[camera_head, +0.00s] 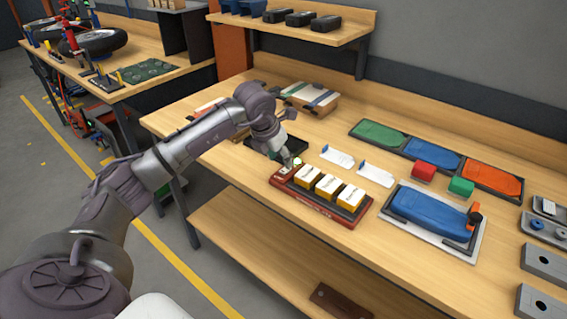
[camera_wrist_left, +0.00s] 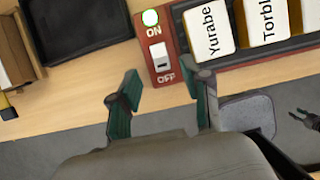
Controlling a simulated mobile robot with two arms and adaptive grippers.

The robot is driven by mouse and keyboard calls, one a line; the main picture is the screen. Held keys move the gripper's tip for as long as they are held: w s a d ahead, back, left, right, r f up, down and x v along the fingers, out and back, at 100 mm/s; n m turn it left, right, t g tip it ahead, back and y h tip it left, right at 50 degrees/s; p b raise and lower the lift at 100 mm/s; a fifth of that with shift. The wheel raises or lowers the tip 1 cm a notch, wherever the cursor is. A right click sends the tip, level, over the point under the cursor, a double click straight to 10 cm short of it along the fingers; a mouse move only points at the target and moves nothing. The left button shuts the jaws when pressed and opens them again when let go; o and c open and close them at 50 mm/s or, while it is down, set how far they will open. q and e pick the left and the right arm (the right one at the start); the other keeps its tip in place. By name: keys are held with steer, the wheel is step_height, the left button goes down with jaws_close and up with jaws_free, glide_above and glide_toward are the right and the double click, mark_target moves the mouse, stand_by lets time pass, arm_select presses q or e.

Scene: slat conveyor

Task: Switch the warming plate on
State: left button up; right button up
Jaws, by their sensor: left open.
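The warming plate (camera_head: 320,204) is a red base with a dark top along the table's front edge. Three white-and-yellow labelled boxes stand on it. Its white rocker switch (camera_wrist_left: 160,62) sits on the red left end, between the words ON and OFF; its tilt is hard to read. A round lamp (camera_wrist_left: 150,17) beside ON glows white with a green rim. My left gripper (camera_head: 290,163) is over this end; in the left wrist view its open, empty fingers (camera_wrist_left: 164,88) straddle the OFF end of the switch panel. Contact with the switch is not visible.
Two white trays (camera_head: 338,157) lie behind the plate. A blue pad in a grey frame (camera_head: 433,240) lies to its right, with red (camera_head: 424,171) and green (camera_head: 461,187) blocks behind. A black tray (camera_wrist_left: 75,25) is left of the plate.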

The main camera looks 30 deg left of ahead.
mark_target(285, 169)
arm_select(q)
steer(key=shift+x, duration=2.2)
steer(key=shift+c, duration=0.2)
jaws_close()
